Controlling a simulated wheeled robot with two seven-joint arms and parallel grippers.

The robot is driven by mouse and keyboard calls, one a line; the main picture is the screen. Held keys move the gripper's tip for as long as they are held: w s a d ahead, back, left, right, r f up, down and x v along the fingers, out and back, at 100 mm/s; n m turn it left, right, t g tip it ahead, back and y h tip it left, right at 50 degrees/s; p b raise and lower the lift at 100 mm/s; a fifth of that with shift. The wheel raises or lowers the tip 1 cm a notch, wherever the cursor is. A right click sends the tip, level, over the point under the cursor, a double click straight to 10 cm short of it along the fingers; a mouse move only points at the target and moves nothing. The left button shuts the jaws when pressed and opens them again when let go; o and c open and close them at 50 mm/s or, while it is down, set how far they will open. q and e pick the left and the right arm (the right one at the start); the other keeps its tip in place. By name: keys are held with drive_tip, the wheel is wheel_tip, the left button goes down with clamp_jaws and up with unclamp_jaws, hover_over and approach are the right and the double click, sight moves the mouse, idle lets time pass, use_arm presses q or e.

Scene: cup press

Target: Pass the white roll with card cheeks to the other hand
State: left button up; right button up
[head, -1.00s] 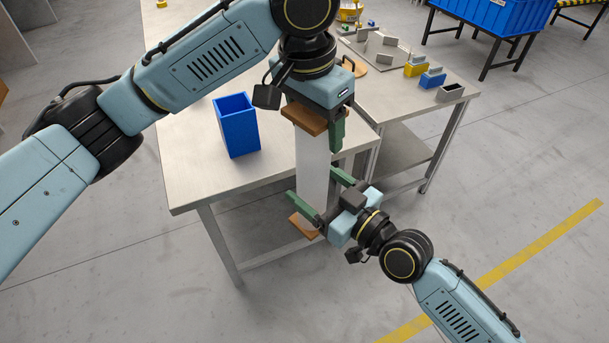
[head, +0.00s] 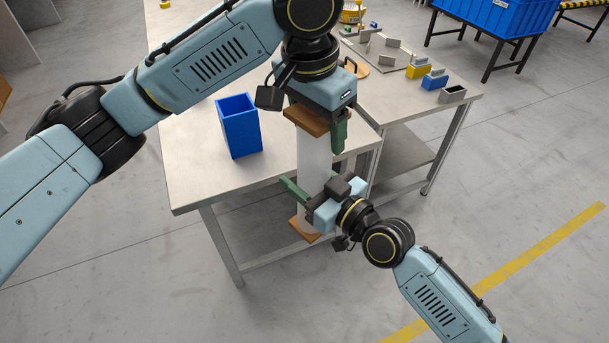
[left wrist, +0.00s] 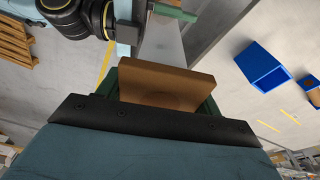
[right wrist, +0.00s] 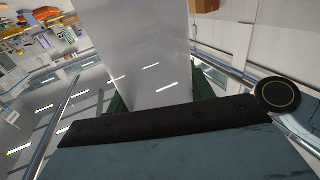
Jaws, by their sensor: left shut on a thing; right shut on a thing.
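The white roll (head: 314,158) stands upright in front of the table, with a brown card cheek at its top (head: 306,119) and another at its bottom (head: 303,230). My left gripper (head: 318,128) is above, shut on the roll's upper end; the top cheek fills the space between its green fingers in the left wrist view (left wrist: 165,82). My right gripper (head: 309,196) is shut on the lower part of the roll, coming from the right. In the right wrist view the white surface of the roll (right wrist: 148,50) rises between the fingers, which are mostly hidden.
An open blue bin (head: 239,127) stands on the table (head: 190,165) left of the roll. A second table behind on the right holds a fixture plate and small grey, yellow and blue blocks (head: 434,79).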

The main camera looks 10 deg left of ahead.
use_arm(q)
drive_tip(key=o, duration=1.1)
